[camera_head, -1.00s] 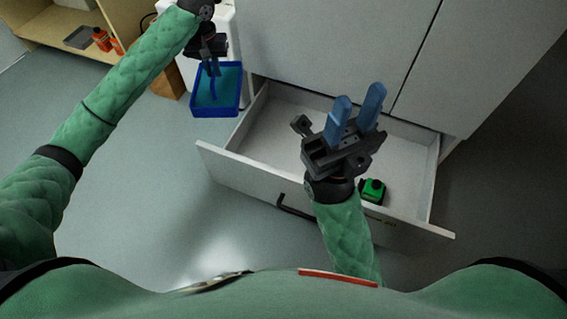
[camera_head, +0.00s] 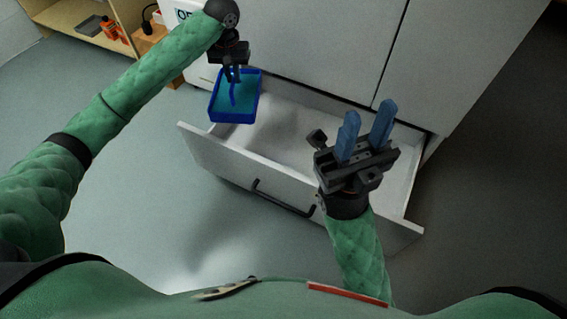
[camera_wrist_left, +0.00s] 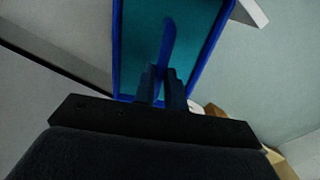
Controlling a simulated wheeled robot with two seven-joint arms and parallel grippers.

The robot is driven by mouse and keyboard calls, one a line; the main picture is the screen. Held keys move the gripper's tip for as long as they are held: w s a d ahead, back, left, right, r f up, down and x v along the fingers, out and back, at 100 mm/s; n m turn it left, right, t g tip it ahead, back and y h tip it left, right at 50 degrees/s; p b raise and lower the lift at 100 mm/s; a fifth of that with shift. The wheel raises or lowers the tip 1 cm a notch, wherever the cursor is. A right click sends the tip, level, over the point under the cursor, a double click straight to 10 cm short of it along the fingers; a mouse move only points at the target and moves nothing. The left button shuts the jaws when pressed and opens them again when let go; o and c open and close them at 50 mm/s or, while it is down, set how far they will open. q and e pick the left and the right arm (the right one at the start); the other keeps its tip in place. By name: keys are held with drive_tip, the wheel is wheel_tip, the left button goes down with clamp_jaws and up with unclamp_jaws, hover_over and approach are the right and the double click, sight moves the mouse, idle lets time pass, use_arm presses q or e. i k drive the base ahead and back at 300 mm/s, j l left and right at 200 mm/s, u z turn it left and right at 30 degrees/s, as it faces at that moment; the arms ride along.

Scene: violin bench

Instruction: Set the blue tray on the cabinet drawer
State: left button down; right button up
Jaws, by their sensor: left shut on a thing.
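The blue tray (camera_head: 232,118) has a deep blue rim and a teal inside with a raised blue strip in it. My left gripper (camera_head: 234,75) is shut on the tray and holds it off the floor, at the far left end of the drawer in the head view. In the left wrist view, the tray (camera_wrist_left: 192,72) is directly beyond the shut fingers (camera_wrist_left: 160,88). The white cabinet drawer (camera_head: 232,165) is pulled open. My right gripper (camera_head: 365,132) is open and empty, in front of the drawer's right part, and hides some of its inside.
The cabinet front (camera_head: 320,45) rises behind the drawer, which has a dark handle (camera_head: 283,198). A wooden shelf (camera_head: 65,22) with orange items (camera_head: 110,28) stands at the back left. The drawer's visible middle floor and the room floor at left are clear.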

sight(266, 154)
drive_tip(key=k+l, duration=0.15)
drive_tip(key=l, duration=0.25)
drive_tip(key=k+l, duration=0.15)
drive_tip(key=l, duration=0.25)
drive_tip(key=k+l, duration=0.1)
drive_tip(key=l, duration=0.3)
drive_tip(key=k+l, duration=0.15)
drive_tip(key=l, duration=0.25)
